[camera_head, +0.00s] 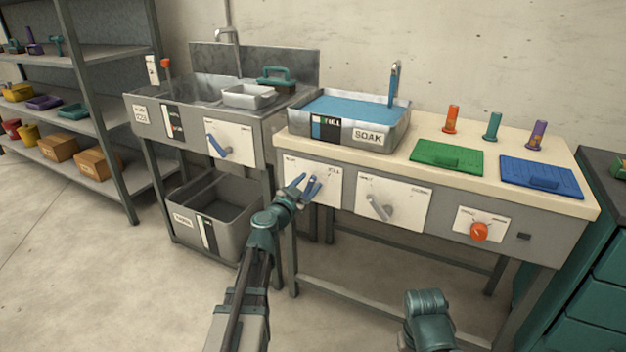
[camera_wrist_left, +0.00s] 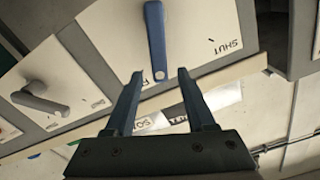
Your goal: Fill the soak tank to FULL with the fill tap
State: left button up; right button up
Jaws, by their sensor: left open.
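The soak tank (camera_head: 400,131), labelled SOAK, holds blue water (camera_head: 345,106) high up near its rim. A blue stream runs down from the spout (camera_head: 394,72) above it. The gauge (camera_head: 326,128) on its front, by the word FULL, shows blue and black; its exact level is too small to read. Below is the fill tap's white panel (camera_head: 331,182). My left gripper (camera_head: 306,183) is open in front of it. In the left wrist view the blue tap handle (camera_wrist_left: 155,40) has its end between the open fingertips (camera_wrist_left: 160,74); contact cannot be told. My right gripper is not visible.
A grey lever panel (camera_head: 400,204) and an orange knob (camera_head: 479,232) sit to the right on the bench front. A sink with a blue lever (camera_head: 217,147) stands left, above a grey bin (camera_head: 228,226). Green (camera_head: 440,156) and blue (camera_head: 530,172) mats lie on the bench.

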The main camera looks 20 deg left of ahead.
aim_at(312, 180)
pick_arm(q)
jog(key=shift+w+d, duration=0.15)
jog(key=shift+w, duration=1.35)
grip_shut()
dwell(0.4)
